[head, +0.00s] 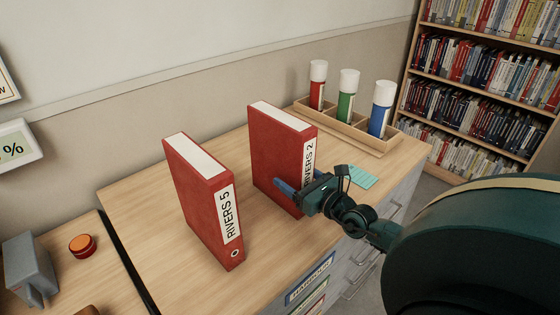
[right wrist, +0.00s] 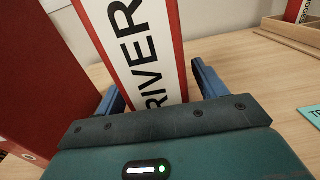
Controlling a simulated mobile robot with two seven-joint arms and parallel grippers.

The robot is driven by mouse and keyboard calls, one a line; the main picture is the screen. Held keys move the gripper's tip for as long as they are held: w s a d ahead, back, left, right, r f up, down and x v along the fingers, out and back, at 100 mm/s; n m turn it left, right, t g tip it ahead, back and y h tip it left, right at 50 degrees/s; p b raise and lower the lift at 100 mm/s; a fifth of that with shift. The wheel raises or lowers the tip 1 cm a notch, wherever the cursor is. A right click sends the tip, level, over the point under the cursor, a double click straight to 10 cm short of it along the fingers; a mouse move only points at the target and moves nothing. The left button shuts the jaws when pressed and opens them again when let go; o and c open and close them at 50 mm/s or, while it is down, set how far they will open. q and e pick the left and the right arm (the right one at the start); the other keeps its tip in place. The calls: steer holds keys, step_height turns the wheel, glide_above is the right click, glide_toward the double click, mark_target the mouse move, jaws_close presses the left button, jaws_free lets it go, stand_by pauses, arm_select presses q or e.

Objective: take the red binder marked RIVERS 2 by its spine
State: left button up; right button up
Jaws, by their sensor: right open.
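The red binder marked RIVERS 2 (head: 275,150) stands upright on the wooden cabinet top, its white spine label facing my right arm. My right gripper (head: 302,190) is at the lower part of its spine. In the right wrist view the open right gripper (right wrist: 158,88) has one blue finger on each side of the binder's spine (right wrist: 145,50). Whether the fingers touch the binder I cannot tell. A second red binder marked RIVERS 5 (head: 203,200) stands upright to the left, apart from it. My left gripper is not in view.
A wooden tray (head: 350,134) with red, green and blue tubes stands behind to the right. A teal card (head: 362,176) lies right of the gripper. Bare wood (head: 140,200) lies left of the binders. A grey object and an orange disc (head: 82,245) are at lower left.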

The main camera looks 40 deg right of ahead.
steer(key=shift+w, duration=0.4)
steer(key=c, duration=1.5)
steer(key=shift+r, duration=0.2)
